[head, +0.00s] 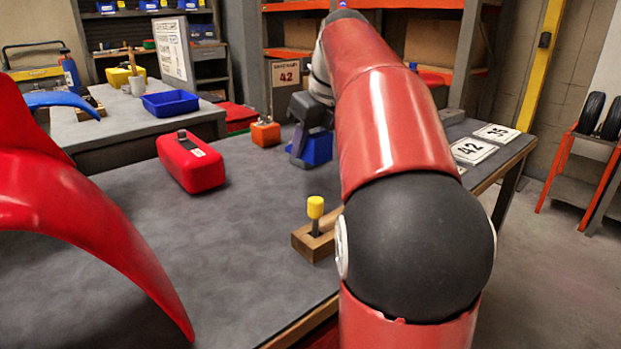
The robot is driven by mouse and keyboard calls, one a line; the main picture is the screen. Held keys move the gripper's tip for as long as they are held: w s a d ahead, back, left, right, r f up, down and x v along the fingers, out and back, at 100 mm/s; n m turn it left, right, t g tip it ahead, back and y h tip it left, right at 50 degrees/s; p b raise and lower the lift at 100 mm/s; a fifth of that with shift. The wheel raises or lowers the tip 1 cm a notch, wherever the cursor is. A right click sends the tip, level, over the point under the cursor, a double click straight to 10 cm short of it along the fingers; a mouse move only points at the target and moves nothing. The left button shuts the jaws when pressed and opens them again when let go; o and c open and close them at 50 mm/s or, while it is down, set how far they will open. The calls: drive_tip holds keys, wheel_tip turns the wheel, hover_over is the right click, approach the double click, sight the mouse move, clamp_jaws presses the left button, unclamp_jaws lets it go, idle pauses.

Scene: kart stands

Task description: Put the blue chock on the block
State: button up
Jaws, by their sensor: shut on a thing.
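The blue chock (316,150) is at the far side of the grey table, below my dark gripper (310,133). My gripper is shut on the blue chock from above; its fingertips are partly hidden. I cannot tell whether the chock touches the table. A wooden block (303,242) lies nearer, at the table's front right, with a dark upright post and yellow cap (315,207) on it. My arm hides what lies to the right of the block.
An orange chock-like piece (265,134) stands just left of my gripper. A red case (190,163) lies farther left. Number cards (472,150) lie at right. A large red curved panel (70,215) fills the left foreground. Mid-table is clear.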

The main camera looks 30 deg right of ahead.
sight(306, 183)
drive_tip(key=shift+f+b, duration=0.6)
drive_tip(key=shift+f, duration=2.4)
drive_tip(key=shift+f, duration=0.2)
drive_tip(key=o, duration=1)
